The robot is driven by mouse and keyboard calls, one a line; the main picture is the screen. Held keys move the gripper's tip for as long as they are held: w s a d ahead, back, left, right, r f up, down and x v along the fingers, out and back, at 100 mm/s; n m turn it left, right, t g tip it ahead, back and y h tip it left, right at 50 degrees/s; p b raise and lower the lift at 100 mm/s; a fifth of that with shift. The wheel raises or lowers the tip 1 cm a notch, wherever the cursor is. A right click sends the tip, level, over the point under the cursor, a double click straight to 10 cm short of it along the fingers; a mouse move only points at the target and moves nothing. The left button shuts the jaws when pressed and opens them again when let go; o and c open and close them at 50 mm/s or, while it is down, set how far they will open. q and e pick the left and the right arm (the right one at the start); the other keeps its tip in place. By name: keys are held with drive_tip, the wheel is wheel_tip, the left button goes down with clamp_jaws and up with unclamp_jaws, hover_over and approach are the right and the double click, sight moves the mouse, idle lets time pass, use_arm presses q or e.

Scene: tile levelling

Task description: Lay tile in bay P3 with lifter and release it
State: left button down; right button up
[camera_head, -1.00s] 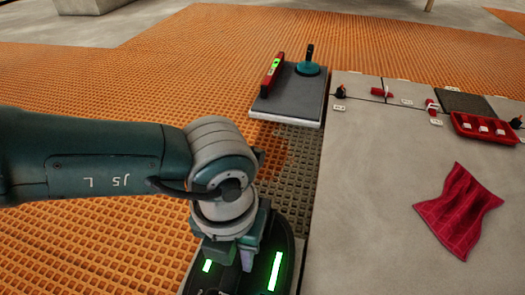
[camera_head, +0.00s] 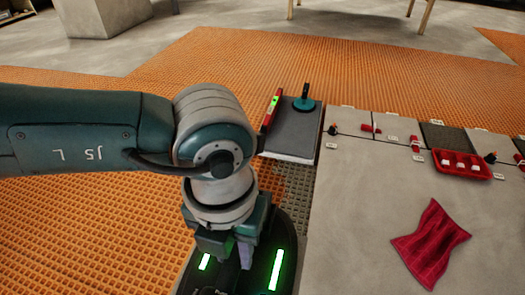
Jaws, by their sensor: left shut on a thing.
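My left gripper (camera_head: 228,246), at the bottom of the head view, is shut on the black lifter (camera_head: 244,283). The lifter has two lit green strips. Thin pale edges of a tile (camera_head: 299,252) show beside and under it; most of that tile is hidden by the lifter, my arm and the frame's edge. Whether it touches the bed below cannot be told. A dark mesh-like bed strip (camera_head: 298,183) shows just beyond the lifter, along the laid grey tiles (camera_head: 350,220). No bay label is legible. My right gripper is out of view.
A grey tile stack (camera_head: 293,135) stands beyond, bearing a red level (camera_head: 272,108) and a teal-and-black suction cup (camera_head: 304,103). Orange mat (camera_head: 110,215) lies left. On the right are a red tray (camera_head: 462,165) of white pieces and a red cloth (camera_head: 430,245). A dark recess (camera_head: 445,136) shows behind the tray.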

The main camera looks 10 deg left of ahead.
use_arm(q)
drive_tip(key=shift+w+r+p, duration=0.1)
drive_tip(key=shift+r+p, duration=0.7)
drive_tip(key=shift+r, duration=0.6)
drive_tip(key=shift+r+p, duration=3.05)
drive_tip(key=shift+p, duration=0.05)
drive_tip(key=shift+f, duration=0.1)
